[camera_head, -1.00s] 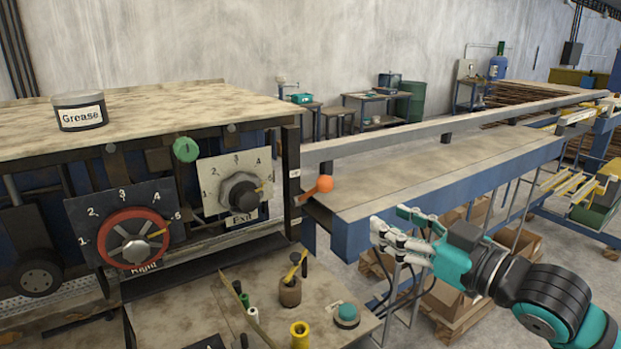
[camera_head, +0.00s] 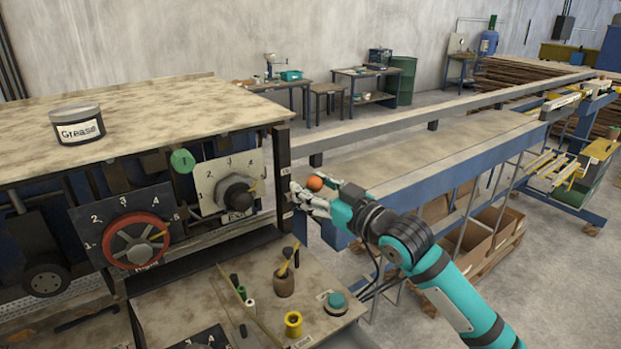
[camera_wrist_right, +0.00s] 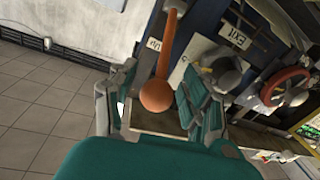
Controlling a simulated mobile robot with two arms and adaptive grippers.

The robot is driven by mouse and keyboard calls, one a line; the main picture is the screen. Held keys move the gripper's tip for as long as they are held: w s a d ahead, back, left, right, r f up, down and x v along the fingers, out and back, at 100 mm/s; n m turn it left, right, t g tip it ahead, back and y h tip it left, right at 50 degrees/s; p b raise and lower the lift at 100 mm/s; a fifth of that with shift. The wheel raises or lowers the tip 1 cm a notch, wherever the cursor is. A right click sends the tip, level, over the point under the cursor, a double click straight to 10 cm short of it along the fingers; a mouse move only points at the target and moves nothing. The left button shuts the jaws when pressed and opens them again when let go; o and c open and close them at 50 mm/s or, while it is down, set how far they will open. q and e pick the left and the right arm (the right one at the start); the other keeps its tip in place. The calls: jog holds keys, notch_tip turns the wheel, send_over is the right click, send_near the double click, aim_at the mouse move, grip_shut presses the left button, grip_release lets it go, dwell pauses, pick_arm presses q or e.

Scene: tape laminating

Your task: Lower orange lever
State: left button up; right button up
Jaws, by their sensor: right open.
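The orange lever ends in a round orange ball (camera_head: 315,184), at the right end of the machine beside the conveyor table. In the right wrist view the lever's ball (camera_wrist_right: 158,95) and its rod show between the open fingers. My right gripper (camera_head: 312,198) is open at the ball, with fingers on both sides of it in the wrist view (camera_wrist_right: 155,108). I cannot tell whether a finger touches it. The lever's base is hidden in the head view. My left gripper is not in view.
The machine panel has a red dial (camera_head: 137,240) and a grey exit dial (camera_head: 237,193). A lower shelf holds a yellow spool (camera_head: 293,324) and a teal button (camera_head: 336,301). The conveyor table (camera_head: 430,160) runs off to the right. A grease can (camera_head: 77,124) stands on top.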

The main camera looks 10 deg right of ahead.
jog(key=shift+w+a, duration=0.25)
jog(key=shift+w, duration=0.15)
jog(key=shift+c, duration=0.2)
grip_shut()
